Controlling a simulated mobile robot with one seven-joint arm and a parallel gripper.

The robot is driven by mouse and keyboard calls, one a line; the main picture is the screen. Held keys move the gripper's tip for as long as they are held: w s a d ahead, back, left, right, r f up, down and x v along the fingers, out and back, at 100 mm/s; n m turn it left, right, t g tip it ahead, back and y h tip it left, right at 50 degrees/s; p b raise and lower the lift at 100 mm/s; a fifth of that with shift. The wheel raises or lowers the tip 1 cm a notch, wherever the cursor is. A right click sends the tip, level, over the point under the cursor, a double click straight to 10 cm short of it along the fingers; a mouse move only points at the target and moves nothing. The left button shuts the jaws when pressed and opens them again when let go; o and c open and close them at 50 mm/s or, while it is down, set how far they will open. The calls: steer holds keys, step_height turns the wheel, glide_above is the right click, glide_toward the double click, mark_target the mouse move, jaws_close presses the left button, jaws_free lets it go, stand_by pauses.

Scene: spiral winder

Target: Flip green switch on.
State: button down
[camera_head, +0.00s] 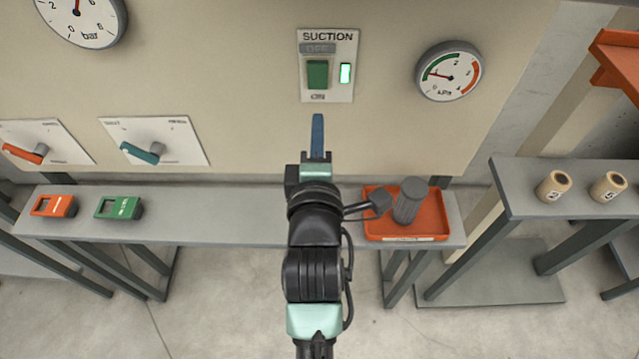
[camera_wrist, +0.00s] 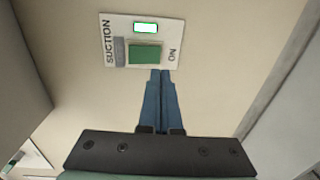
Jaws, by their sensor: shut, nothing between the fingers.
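The green switch (camera_head: 317,74) sits on a white plate (camera_head: 342,50) labelled SUCTION, with OFF above it and ON below. A small green lamp (camera_head: 345,73) right of the switch is lit. In the wrist view the switch (camera_wrist: 144,53) and the bright lamp (camera_wrist: 145,28) show on the sideways plate. My gripper (camera_head: 318,118) has blue fingers, shut and empty, pointing up at the panel just below the plate's ON label. In the wrist view its fingertips (camera_wrist: 160,72) overlap the plate's edge near the switch. I cannot tell whether they touch the panel.
A pressure gauge (camera_head: 449,71) is right of the plate; another gauge (camera_head: 80,12) is at upper left. Two lever plates (camera_head: 180,130) are on the left. The shelf below carries an orange device (camera_head: 54,206), a green device (camera_head: 118,208) and an orange tray (camera_head: 437,218).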

steer(key=s+f+b, duration=0.1)
steer(key=s+b, duration=0.1)
steer(key=s, duration=0.4)
steer(key=shift+s+a+f, duration=0.15)
steer(key=shift+f, duration=0.15)
steer(key=shift+s, duration=0.15)
